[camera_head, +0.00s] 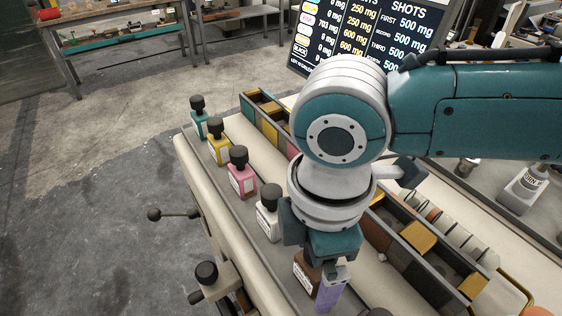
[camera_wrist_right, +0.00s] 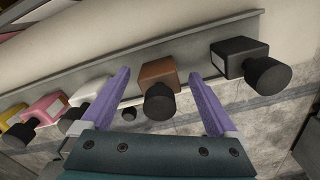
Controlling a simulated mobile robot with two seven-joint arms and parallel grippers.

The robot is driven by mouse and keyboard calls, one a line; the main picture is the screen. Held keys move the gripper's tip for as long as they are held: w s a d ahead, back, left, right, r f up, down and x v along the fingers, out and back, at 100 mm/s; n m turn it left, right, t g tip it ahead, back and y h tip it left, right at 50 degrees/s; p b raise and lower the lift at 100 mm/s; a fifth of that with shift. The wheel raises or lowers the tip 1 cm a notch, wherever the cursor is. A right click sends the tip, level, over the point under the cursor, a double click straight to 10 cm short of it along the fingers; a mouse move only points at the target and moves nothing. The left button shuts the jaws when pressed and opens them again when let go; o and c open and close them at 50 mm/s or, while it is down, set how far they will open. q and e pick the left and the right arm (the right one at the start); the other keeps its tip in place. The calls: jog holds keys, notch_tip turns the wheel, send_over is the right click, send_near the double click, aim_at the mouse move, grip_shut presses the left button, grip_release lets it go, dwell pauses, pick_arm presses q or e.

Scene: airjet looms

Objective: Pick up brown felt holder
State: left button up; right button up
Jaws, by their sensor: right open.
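The brown felt holder (camera_wrist_right: 158,72), a brown block with a round black knob, sits on the grey rail in the right wrist view. My right gripper (camera_wrist_right: 159,78) is open, with one purple finger on each side of the brown holder. I cannot tell whether the fingers touch it. In the head view the brown holder (camera_head: 306,272) is partly hidden by my right gripper (camera_head: 328,288), which reaches down over it from above. My left gripper is not in view.
Teal (camera_head: 201,124), yellow (camera_head: 219,150), pink (camera_head: 242,182) and white (camera_head: 268,222) holders stand along the same rail. A black holder (camera_wrist_right: 232,58) flanks the brown one. A divided tray (camera_head: 408,240) lies right of the arm. A lever (camera_head: 172,214) sticks out at the left.

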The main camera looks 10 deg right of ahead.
jog(key=shift+c, duration=0.2)
jog(key=c, duration=1.4)
jog(key=shift+r, duration=0.1)
jog(key=shift+c, duration=0.2)
